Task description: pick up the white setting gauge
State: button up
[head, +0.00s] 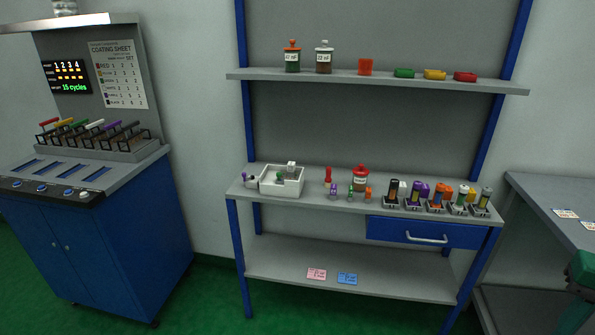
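A row of gauges with coloured handles stands in a grey rack (110,150) on top of the blue cabinet at the left. One of them has a white handle (95,124), between the green and purple ones; it looks like the white setting gauge. Its lower part is hard to make out behind the neighbouring dark frames. A small white-topped piece (291,167) also shows in the white tray (268,186) on the bench; it is too small to identify.
The blue cabinet (120,240) has a sloped panel with knobs before the rack and a coating sheet (118,73) behind it. The bench (325,203) holds small coloured items, a jar (360,178) and several stands. A grey table (560,215) stands right. Green floor is open in front.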

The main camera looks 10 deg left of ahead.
aim_at(291, 171)
jog(key=z, duration=0.1)
jog(key=i, duration=1)
jog(key=u, duration=0.1)
